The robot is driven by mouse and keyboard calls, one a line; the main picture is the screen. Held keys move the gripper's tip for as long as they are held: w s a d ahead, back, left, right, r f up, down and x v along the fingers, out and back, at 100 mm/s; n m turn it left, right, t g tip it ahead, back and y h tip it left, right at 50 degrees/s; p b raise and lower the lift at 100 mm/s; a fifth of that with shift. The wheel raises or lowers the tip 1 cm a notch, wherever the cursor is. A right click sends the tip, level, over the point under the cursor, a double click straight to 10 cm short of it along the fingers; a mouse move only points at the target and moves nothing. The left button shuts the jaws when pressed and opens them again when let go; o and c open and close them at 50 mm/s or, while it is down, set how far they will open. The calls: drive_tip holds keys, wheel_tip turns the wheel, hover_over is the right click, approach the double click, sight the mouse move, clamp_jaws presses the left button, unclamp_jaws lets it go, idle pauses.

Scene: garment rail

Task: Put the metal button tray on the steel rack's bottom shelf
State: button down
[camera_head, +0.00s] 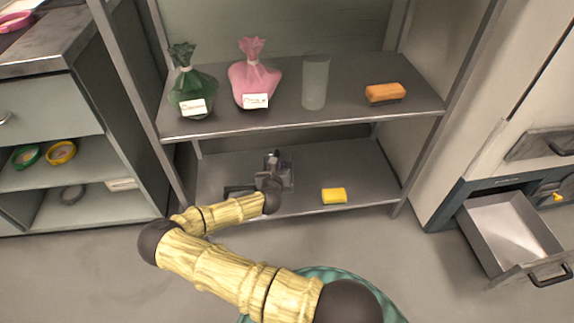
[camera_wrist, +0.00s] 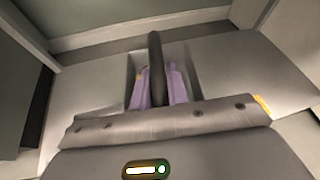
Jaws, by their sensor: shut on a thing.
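The metal button tray (camera_head: 288,174) is a small grey open box over the left-middle part of the steel rack's bottom shelf (camera_head: 372,182). My gripper (camera_head: 272,164) reaches in from the front and is shut on a dark upright bar in the tray. In the wrist view, the lilac fingers of my gripper (camera_wrist: 160,88) stand inside the tray (camera_wrist: 190,70), one on each side of the bar. The tray looks level and close to the shelf; I cannot tell whether it touches. My wrist hides its near side.
A yellow block (camera_head: 334,195) lies on the bottom shelf to the right, with free shelf around it. The shelf above holds a green bag (camera_head: 190,85), a pink bag (camera_head: 254,80), a clear cylinder (camera_head: 315,82) and an orange block (camera_head: 385,93). An open drawer (camera_head: 505,235) juts out at right.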

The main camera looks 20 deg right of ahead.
drive_tip(key=s+a+r+n+t+y+p, duration=0.1)
drive_tip(key=s+a+r+n+y+p, duration=0.1)
drive_tip(key=a+r+n+y+p, duration=0.4)
drive_tip(key=a+r, duration=0.2)
drive_tip(key=a, duration=0.3)
drive_tip(key=shift+s+a+r+t+y, duration=0.15)
drive_tip(key=shift+s+r+t+y, duration=0.1)
drive_tip(key=shift+t+y, duration=0.15)
drive_tip(key=shift+w, duration=0.1)
